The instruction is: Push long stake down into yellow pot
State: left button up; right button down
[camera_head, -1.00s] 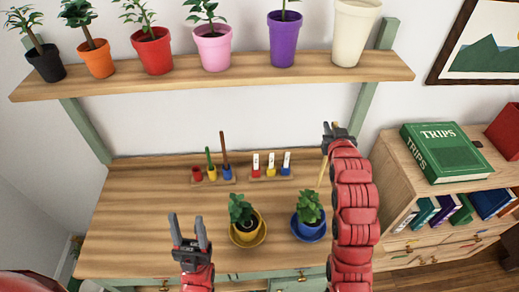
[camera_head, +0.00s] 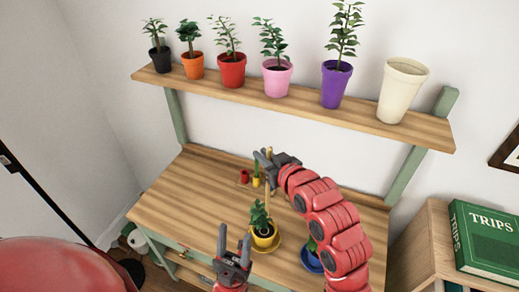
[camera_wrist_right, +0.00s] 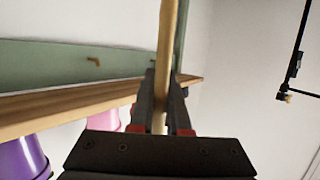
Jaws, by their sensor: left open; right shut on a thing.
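The yellow pot (camera_head: 263,241) stands on a yellow saucer (camera_head: 277,248) on the workbench and holds a green plant (camera_head: 259,214). My right gripper (camera_head: 264,160) is shut on a long, thin, light-wood stake (camera_head: 268,196), held roughly upright above the pot. The stake's lower end is beside the plant's leaves; I cannot tell whether it touches the soil. In the right wrist view the stake (camera_wrist_right: 168,45) passes between the fingers of my right gripper (camera_wrist_right: 160,100). My left gripper (camera_head: 235,235) is open and empty, in front and left of the yellow pot.
A small rack with red and yellow items (camera_head: 244,178) stands behind. The shelf (camera_head: 300,108) above carries several pots. The bench's left side (camera_head: 185,205) is clear.

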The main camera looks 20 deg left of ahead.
aim_at(268, 188)
jog(key=shift+s+a+r, duration=0.2)
jog(key=shift+s+a, duration=0.15)
notch_tip(268, 188, down, 9)
jog(key=b, duration=0.8)
jog(key=shift+r, duration=0.15)
dwell(0.7)
jog(key=shift+f+b, duration=0.55)
jog(key=shift+f, duration=0.25)
